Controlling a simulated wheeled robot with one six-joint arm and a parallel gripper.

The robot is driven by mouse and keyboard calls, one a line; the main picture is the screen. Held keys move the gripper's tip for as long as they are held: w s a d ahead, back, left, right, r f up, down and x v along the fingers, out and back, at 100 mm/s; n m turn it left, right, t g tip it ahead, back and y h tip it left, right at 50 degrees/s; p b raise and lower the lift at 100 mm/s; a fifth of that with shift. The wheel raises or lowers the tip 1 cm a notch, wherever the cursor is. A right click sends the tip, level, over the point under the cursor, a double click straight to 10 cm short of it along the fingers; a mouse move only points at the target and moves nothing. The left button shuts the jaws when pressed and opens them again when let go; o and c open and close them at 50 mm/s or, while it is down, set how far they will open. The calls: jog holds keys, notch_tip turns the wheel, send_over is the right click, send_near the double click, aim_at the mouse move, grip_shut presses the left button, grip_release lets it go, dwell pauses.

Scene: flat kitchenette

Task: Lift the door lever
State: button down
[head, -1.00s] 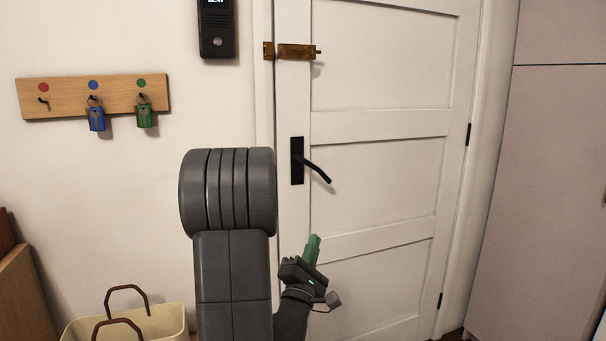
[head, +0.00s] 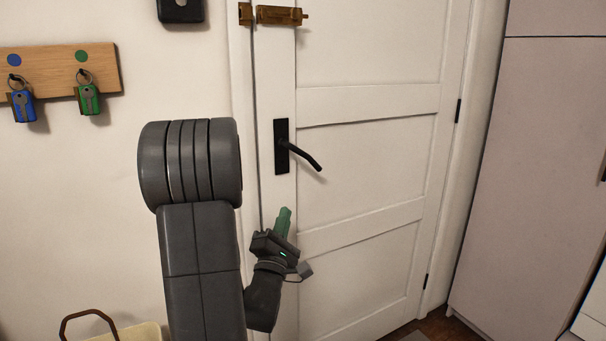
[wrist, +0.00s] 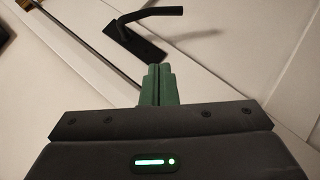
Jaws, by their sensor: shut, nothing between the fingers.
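The black door lever (head: 305,157) sticks out from a black plate (head: 282,146) on the white door (head: 365,170). It slopes down to the right in the head view. My gripper (head: 285,212) is below the lever and a little to its left, apart from it, with its green fingers pointing up. In the wrist view the fingers (wrist: 158,75) are together with nothing between them. The lever (wrist: 150,13) shows ahead of the fingertips near the top of the wrist view, with clear space between.
A brass bolt (head: 278,15) is on the door above the lever. A wooden key rack (head: 60,64) with blue keys (head: 22,105) and green keys (head: 88,98) hangs at left. A cream basket (head: 135,333) stands at lower left. A pale cabinet (head: 540,170) is at right.

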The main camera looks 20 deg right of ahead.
aim_at(293, 150)
jog(key=s+d+r+x, duration=0.1)
jog(key=s+x, duration=0.1)
jog(key=x, duration=1)
jog(key=shift+w+d+r, duration=0.3)
jog(key=shift+d, duration=0.2)
jog(key=shift+d+f+b, duration=0.1)
jog(key=shift+d+b, duration=0.05)
jog(key=shift+b, duration=0.25)
